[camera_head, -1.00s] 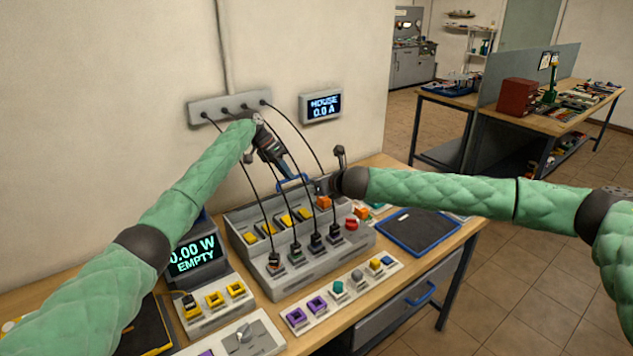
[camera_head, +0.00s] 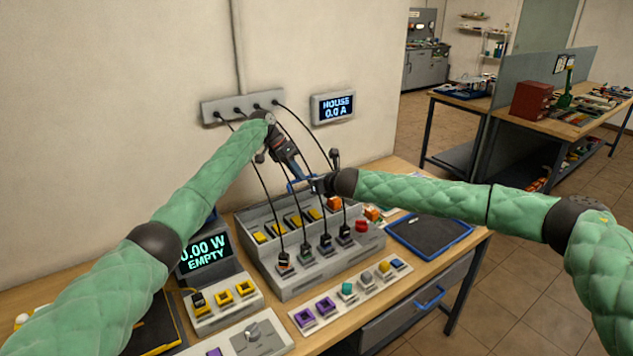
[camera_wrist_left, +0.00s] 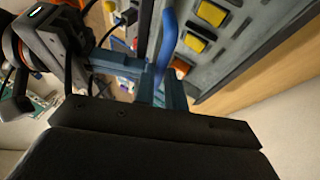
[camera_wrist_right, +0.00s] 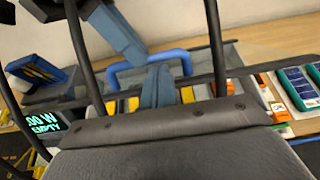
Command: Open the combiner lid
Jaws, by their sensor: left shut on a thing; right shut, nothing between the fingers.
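The grey combiner box (camera_head: 330,270) stands on the bench with yellow and black blocks and several cables. A blue arched handle (camera_head: 291,187) rises at its back edge; it also shows in the right wrist view (camera_wrist_right: 183,55). My left gripper (camera_head: 299,178) reaches down from the upper left and is shut on the handle. My right gripper (camera_head: 314,184) comes from the right and is shut and empty. Its closed fingers (camera_wrist_right: 158,86) overlap the handle's arch in the right wrist view; contact cannot be told. The arms and cables hide much of the lid.
Black cables hang from the wall strip (camera_head: 243,106) past both grippers into the box. A meter reading EMPTY (camera_head: 203,256) stands left of the box. A blue-edged dark tray (camera_head: 430,234) lies to its right. A switch strip (camera_head: 350,296) lies in front.

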